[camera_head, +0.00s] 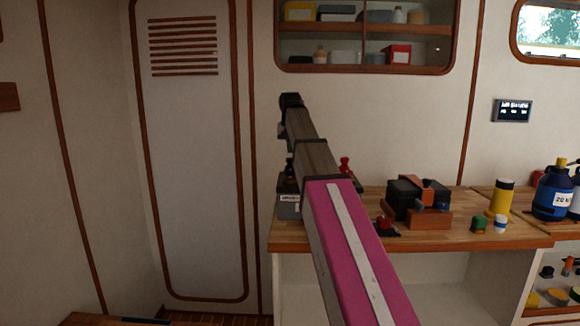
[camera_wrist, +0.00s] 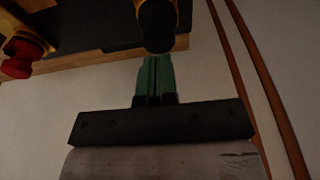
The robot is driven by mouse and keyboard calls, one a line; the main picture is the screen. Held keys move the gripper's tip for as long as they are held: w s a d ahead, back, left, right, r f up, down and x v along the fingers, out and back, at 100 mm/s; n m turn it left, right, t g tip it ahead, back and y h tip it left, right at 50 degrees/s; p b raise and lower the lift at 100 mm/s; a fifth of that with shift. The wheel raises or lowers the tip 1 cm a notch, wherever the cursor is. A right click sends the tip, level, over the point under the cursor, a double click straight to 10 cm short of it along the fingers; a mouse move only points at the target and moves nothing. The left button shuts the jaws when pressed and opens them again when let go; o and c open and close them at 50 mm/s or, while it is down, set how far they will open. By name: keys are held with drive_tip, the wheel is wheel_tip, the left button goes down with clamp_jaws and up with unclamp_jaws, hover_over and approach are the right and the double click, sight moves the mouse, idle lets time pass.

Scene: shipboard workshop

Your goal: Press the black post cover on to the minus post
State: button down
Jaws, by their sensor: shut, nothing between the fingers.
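My gripper (camera_wrist: 152,62) shows in the wrist view with its green fingers together and nothing between them. The black post cover (camera_wrist: 157,28) is just beyond the fingertips, with a yellow part around it. It looks to be at the minus post; whether the fingers touch it and how far down it sits, I cannot tell. A red cover (camera_wrist: 18,66) with a yellow part is at the left. Both are by the dark battery top (camera_wrist: 95,25). In the head view the grey battery (camera_head: 289,207) is partly hidden behind my arm, and my fingers cannot be made out.
The wooden bench (camera_head: 345,236) carries a black box in a wooden holder (camera_head: 430,220), a small red and black item (camera_head: 386,227), a green jar (camera_head: 479,224), a yellow cylinder (camera_head: 502,198) and a blue jug (camera_head: 553,192). A wall cabinet (camera_head: 365,70) is above.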

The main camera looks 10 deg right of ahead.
sight(290, 159)
drive_tip(key=shift+f, duration=1)
idle(0.3)
idle(0.4)
drive_tip(key=shift+r, duration=3.05)
